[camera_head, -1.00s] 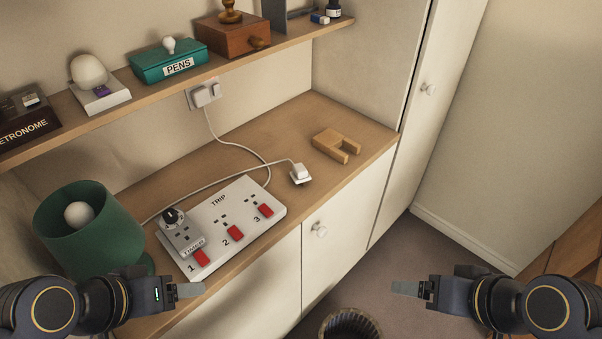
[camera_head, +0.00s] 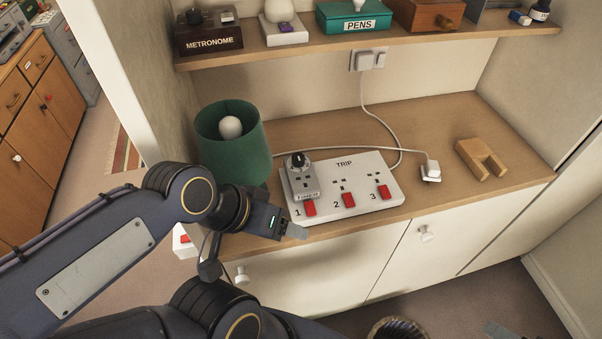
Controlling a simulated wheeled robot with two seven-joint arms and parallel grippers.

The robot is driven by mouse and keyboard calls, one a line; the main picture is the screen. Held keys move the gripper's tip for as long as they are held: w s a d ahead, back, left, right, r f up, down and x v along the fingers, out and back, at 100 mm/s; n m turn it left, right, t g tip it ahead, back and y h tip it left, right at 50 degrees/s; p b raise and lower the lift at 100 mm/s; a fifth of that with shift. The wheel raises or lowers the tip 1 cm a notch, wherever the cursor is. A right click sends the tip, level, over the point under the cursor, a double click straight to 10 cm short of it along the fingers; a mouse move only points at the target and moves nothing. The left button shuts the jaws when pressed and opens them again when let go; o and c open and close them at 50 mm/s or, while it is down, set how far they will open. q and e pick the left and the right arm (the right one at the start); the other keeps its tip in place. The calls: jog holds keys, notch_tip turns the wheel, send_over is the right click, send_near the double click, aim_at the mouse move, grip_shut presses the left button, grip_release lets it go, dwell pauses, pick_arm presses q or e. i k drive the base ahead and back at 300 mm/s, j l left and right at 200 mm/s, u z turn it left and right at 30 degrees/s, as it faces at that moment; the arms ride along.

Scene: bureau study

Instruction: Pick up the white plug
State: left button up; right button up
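A white plug (camera_head: 431,170) lies loose on the wooden desk top, right of the white TRIP socket strip (camera_head: 376,205). A white cable runs from it leftward behind the strip. My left gripper (camera_head: 297,231) is at the desk's front edge, below the strip's left end, well apart from the plug. It shows side-on, so I cannot tell whether its fingers are apart.
A timer (camera_head: 302,182) with a black dial sits on the strip's socket 1. A green lamp (camera_head: 232,142) stands left of it. A wooden U-shaped block (camera_head: 481,158) lies right of the plug. A shelf (camera_head: 400,44) overhangs the back. Desk between strip and plug is clear.

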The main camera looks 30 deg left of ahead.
aim_at(430, 172)
jog(key=l+z, duration=0.35)
jog(key=z, duration=0.15)
jog(key=l+z, duration=0.45)
jog(key=k+j, duration=0.05)
jog(key=j, duration=0.05)
